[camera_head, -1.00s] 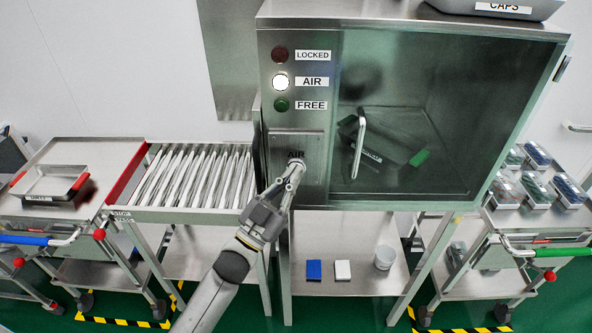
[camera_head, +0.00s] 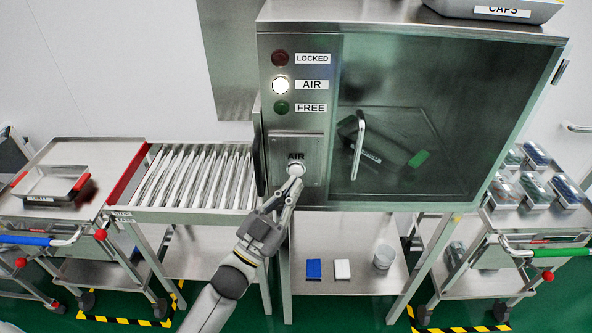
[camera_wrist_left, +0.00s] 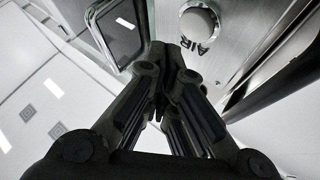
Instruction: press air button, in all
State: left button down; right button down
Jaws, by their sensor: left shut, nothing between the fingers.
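The round silver AIR button (camera_head: 296,170) sits on the panel left of the washer's glass door, under the printed word AIR. It also shows in the left wrist view (camera_wrist_left: 200,22), beyond the fingers. My left gripper (camera_head: 295,185) is shut and empty, its fingertips just below the button in the head view. In the left wrist view the button's face is fully visible and the fingertips (camera_wrist_left: 160,105) look apart from it. The AIR lamp (camera_head: 281,85) is lit white; the LOCKED lamp (camera_head: 280,58) and FREE lamp (camera_head: 281,107) look dark. My right gripper is not in view.
The closed glass door has a vertical handle (camera_head: 358,147), with a dark item with a green end behind it. A roller conveyor (camera_head: 195,178) stands left. A lower shelf (camera_head: 330,293) holds blue and white blocks and a cup. A cart with several boxes (camera_head: 535,190) stands right.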

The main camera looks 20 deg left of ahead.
pick_arm(q)
jog(key=shift+s+d+p, duration=0.2)
jog(key=shift+s+d, duration=0.05)
jog(key=shift+s, duration=0.65)
jog(key=shift+s+d+p, duration=0.15)
jog(key=shift+s+d, duration=0.1)
jog(key=shift+s, duration=0.6)
notch_tip(320, 180, down, 22)
jog(key=a+r+n+g+y, duration=0.1)
jog(key=a+n+g+y, duration=0.15)
jog(key=g+y, duration=0.2)
jog(key=s+a+f+n+g+y, duration=0.1)
jog(key=s+f+g, duration=0.15)
jog(key=f, duration=0.65)
jog(key=s+f+n+g+y, duration=0.15)
jog(key=s+f, duration=0.25)
jog(key=f, duration=0.5)
jog(key=s+a+f+g, duration=0.2)
jog(key=s+f+g, duration=0.4)
jog(key=s+f, duration=0.75)
jog(key=s+a+f+g+y, duration=0.1)
jog(key=s+f+g, duration=0.2)
jog(key=s, duration=0.7)
jog(key=s+a+f+g, duration=0.2)
jog(key=s+f, duration=0.4)
jog(key=s, duration=0.5)
jog(key=shift+g+y, duration=0.4)
jog(key=shift+g, duration=0.25)
